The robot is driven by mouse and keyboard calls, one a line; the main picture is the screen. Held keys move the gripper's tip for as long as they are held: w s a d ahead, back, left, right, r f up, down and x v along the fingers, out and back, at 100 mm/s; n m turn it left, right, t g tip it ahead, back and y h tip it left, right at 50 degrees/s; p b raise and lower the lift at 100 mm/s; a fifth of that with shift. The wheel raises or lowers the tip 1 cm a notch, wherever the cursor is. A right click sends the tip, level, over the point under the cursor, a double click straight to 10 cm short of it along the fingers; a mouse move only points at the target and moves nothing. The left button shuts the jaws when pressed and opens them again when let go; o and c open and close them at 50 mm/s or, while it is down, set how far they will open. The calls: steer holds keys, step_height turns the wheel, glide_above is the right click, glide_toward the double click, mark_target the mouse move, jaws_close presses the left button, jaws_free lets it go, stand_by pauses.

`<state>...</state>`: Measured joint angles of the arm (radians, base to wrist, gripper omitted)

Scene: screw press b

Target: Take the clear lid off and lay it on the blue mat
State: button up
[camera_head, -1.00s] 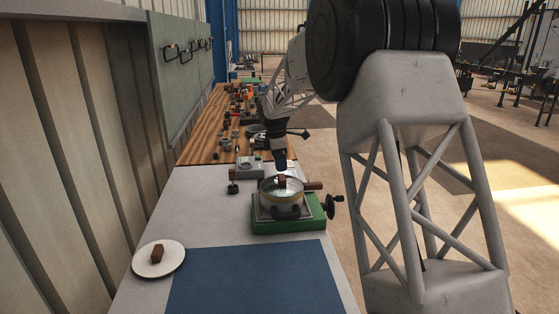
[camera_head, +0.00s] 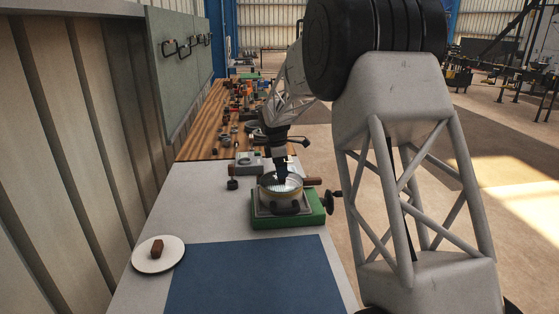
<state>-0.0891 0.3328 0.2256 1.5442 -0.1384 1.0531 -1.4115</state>
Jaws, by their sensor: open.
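The clear lid (camera_head: 291,187) sits on top of a round brass-coloured pot (camera_head: 284,196) on the green-based press (camera_head: 288,220). My gripper (camera_head: 282,177) is open and points down over the middle of the lid, at the place of its brown knob. The gripper hides the knob, so I cannot tell whether the fingers are around it or touching it. The blue mat (camera_head: 255,280) lies flat and bare on the grey table in front of the press.
A white plate (camera_head: 143,265) with a small brown block (camera_head: 157,247) stands left of the mat. A black handwheel (camera_head: 333,202) sticks out right of the press. A grey device (camera_head: 248,161) and a small black object (camera_head: 232,184) stand behind it. The wooden bench (camera_head: 212,120) beyond is cluttered.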

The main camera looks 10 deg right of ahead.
steer(key=shift+d+f, duration=0.15)
steer(key=shift+f, duration=1.4)
steer(key=c, duration=1.1)
